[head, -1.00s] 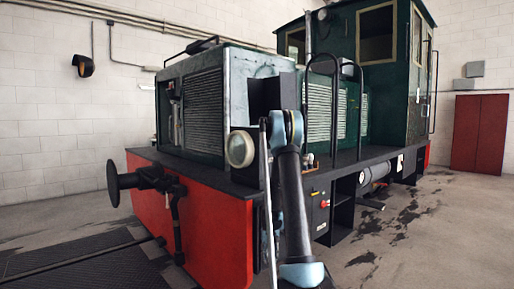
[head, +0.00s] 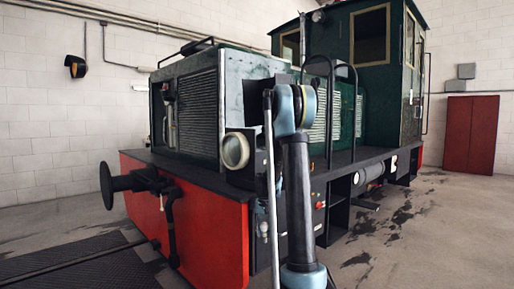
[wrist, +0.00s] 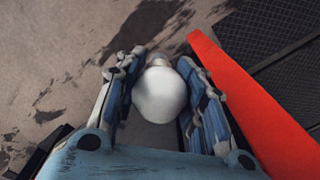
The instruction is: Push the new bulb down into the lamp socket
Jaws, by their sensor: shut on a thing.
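A round white bulb (wrist: 159,97) shows in the middle of the wrist view, between the two fingers of my gripper (wrist: 160,62). The gripper is shut on it, with a finger along each side. The bulb's narrower end points away from the camera and is partly hidden by its round body. In the head view a round headlamp (head: 235,151) with a pale lens sits on the front corner of the locomotive, just left of my arm. I cannot make out an open lamp socket in either view. My gripper and the bulb cannot be made out in the head view.
The green locomotive (head: 185,115) has a red front beam (head: 205,235) and a buffer (head: 107,186). The beam's red edge (wrist: 245,100) runs close right of my gripper in the wrist view. Black handrails (head: 331,100) stand behind my arm. Stained floor (head: 420,235) lies clear at right.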

